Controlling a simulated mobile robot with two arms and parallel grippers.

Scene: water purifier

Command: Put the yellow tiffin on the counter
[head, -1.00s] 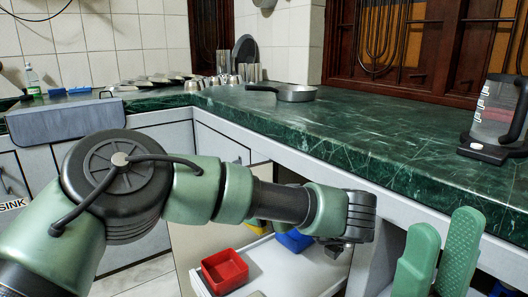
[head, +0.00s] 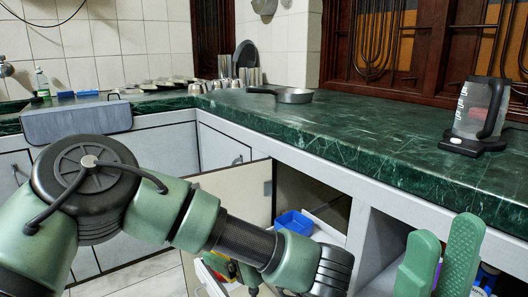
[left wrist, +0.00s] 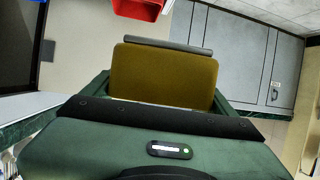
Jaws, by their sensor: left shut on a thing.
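The yellow tiffin (left wrist: 164,76) shows in the left wrist view as a dull yellow block with a grey edge along its top. It sits between the green fingers of my left gripper (left wrist: 163,97), which is shut on it. In the head view my left arm reaches down below the counter's front edge; I cannot make out the tiffin there. The counter (head: 330,125) is a green marble top with clear space in its middle. My right gripper (head: 446,226) stands at the lower right of the head view, its two green fingers apart and empty.
A pan (head: 292,95) and a clear jug-like appliance (head: 478,115) stand on the counter. Below it is an open cabinet with a blue container (head: 293,222) and an open door (head: 238,190). A red container (left wrist: 140,8) shows in the left wrist view.

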